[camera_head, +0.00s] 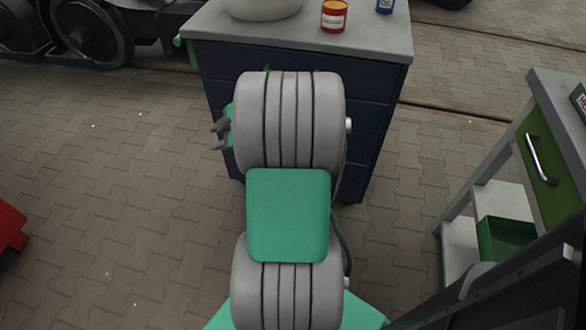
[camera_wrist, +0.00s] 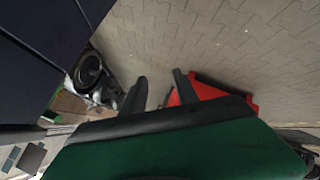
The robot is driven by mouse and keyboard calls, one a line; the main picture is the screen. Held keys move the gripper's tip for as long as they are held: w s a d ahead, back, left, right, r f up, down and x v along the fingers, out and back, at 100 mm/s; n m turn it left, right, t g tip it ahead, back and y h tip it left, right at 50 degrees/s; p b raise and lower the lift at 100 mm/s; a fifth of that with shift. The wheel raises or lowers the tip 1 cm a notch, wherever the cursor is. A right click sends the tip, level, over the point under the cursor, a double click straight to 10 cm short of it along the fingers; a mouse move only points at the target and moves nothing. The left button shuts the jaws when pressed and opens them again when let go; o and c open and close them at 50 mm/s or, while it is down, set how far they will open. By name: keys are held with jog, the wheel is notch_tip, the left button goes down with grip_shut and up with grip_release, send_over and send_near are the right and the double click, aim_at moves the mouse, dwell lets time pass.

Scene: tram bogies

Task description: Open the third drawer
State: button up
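A dark blue drawer cabinet (camera_head: 372,112) with a grey top stands ahead in the head view. Seams between its drawer fronts show at the right, and the fronts look shut. My arm hides most of its front, so I cannot make out the third drawer or its handle. My gripper (camera_head: 217,135) sticks out left of my arm, in front of the cabinet's left part. In the wrist view my gripper (camera_wrist: 160,88) has its two fingers apart with nothing between them. Dark blue cabinet fronts (camera_wrist: 35,62) fill that view's upper left, beside the fingers.
A red can (camera_head: 334,16), a blue can (camera_head: 385,5) and a pale rounded object (camera_head: 262,8) stand on the cabinet top. A workbench with a green drawer (camera_head: 545,165) is at the right. A red object (camera_head: 10,228) lies at the left. Paved floor between is clear.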

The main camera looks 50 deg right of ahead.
jog(key=s+d+f+n+t+h+b, duration=0.1)
jog(key=s+d+f+t+b, duration=0.2)
jog(key=d+f, duration=0.4)
jog(key=s+d+f+t+h+b, duration=0.1)
jog(key=s+d+f+h+b, duration=0.15)
jog(key=d+f+b, duration=0.45)
jog(key=s+d+f+n+t+h+b, duration=0.1)
jog(key=s+d+f+t+h+b, duration=0.25)
jog(key=s+d, duration=0.55)
jog(key=w+d+f+g, duration=0.1)
jog(key=w+f, duration=0.1)
jog(key=w, duration=0.4)
jog(key=shift+w+d+f+b, duration=0.15)
jog(key=shift+d+f+b, duration=0.05)
jog(key=shift+d+b, duration=0.15)
jog(key=shift+c, duration=0.3)
grip_shut()
